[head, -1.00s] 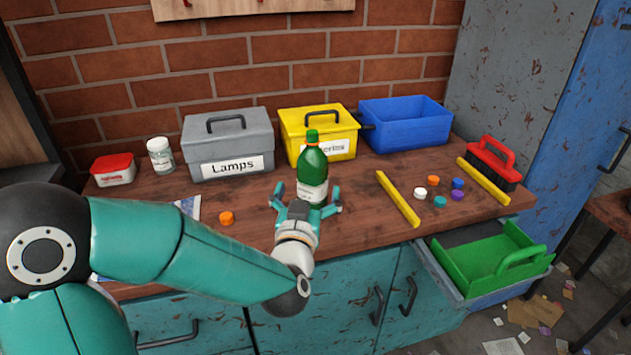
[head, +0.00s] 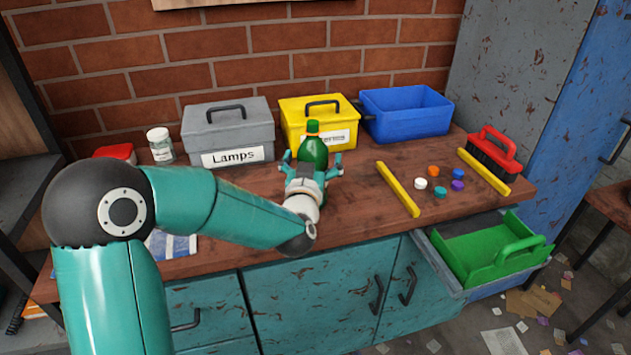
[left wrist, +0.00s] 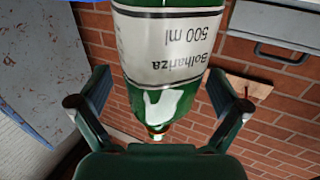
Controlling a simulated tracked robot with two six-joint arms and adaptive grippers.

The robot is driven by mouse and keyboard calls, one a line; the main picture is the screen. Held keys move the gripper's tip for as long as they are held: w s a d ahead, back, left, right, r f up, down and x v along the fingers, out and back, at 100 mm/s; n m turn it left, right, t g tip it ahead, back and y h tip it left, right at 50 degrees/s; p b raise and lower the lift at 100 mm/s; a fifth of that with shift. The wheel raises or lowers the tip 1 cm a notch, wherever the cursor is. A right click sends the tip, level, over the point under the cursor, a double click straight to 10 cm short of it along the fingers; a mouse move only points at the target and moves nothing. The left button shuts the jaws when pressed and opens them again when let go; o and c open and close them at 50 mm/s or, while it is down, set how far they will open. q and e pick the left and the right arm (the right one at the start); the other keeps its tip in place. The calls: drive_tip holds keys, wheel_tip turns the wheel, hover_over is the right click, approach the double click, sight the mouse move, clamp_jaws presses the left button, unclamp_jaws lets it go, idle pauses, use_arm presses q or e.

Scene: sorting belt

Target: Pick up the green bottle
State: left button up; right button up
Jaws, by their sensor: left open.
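The green bottle (head: 313,152) stands upright on the wooden bench in front of the yellow box. Its lower part is hidden behind my left gripper (head: 314,168) in the head view. The gripper is open, with a finger on each side of the bottle. In the left wrist view the bottle (left wrist: 172,45) shows upside down with its white label, between the two open fingers of the gripper (left wrist: 157,108). Gaps show between the fingers and the bottle there. My right gripper is in neither view.
A grey "Lamps" box (head: 228,135), the yellow box (head: 320,118) and an open blue bin (head: 405,112) stand along the wall. Yellow strips, several coloured caps and a red brush (head: 492,150) lie to the right. A green tray (head: 490,255) sits in an open drawer.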

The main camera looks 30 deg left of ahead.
use_arm(q)
drive_tip(key=c, duration=1.8)
clamp_jaws()
drive_tip(key=shift+r, duration=0.1)
